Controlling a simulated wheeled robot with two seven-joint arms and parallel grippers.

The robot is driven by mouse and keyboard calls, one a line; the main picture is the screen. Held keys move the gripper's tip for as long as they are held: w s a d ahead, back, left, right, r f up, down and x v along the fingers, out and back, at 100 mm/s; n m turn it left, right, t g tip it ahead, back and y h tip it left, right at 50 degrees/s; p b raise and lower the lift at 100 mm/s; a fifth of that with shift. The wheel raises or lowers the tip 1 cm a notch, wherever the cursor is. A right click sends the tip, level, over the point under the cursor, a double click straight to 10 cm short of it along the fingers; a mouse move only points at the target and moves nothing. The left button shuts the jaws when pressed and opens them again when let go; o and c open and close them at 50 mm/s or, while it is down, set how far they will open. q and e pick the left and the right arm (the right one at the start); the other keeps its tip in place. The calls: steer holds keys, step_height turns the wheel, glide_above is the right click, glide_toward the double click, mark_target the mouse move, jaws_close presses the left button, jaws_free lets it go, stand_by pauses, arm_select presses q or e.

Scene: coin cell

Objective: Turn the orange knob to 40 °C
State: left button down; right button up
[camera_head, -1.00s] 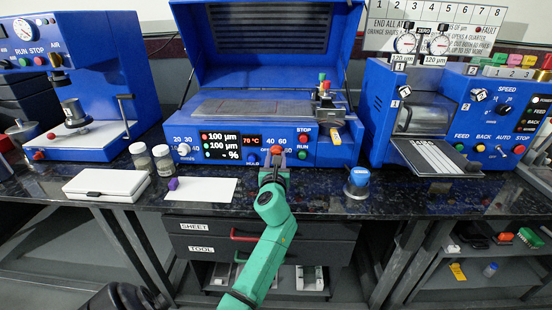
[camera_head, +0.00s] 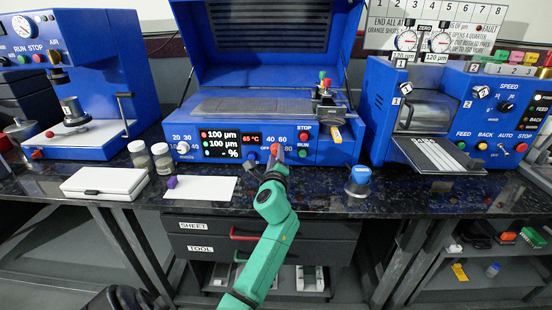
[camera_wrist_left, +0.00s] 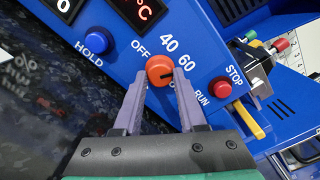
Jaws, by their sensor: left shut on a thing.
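The orange knob (camera_head: 277,149) is on the front panel of the blue middle machine, and the left wrist view shows it close up (camera_wrist_left: 160,70). My left gripper (camera_head: 276,160) has its two grey fingers on either side of the knob and is shut on it. In the left wrist view the knob's dark mark points toward the lower right, past the 60 label; the 80 label is mostly hidden by a finger. The small display (camera_head: 251,139) reads 65 °C in red.

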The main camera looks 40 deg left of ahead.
arm_select(q)
steer(key=n, duration=0.2)
steer(key=n+b, duration=0.1)
steer(key=n, duration=0.1)
steer(key=shift+f+n, duration=0.2)
steer(key=shift+n, duration=0.1)
steer(key=n+b, duration=0.1)
steer(key=n, duration=0.2)
steer(key=shift+n, duration=0.3)
steer(key=shift+n+b, duration=0.5)
steer(key=shift+n, duration=1)
arm_select(e)
steer(key=shift+w+a+f, duration=0.15)
steer(key=shift+w+f, duration=0.05)
steer(key=shift+w, duration=0.5)
steer(key=shift+w+a+f, duration=0.15)
steer(key=shift+w+f, duration=0.1)
steer(key=shift+w, duration=0.5)
steer(key=shift+w+a+f, duration=0.15)
steer(key=shift+w+f, duration=0.05)
steer(key=shift+w, duration=0.5)
arm_select(q)
steer(key=c, duration=0.5)
jaws_free()
steer(key=shift+o, duration=0.2)
steer(key=shift+r, duration=0.1)
arm_select(e)
steer(key=shift+d+r, duration=0.1)
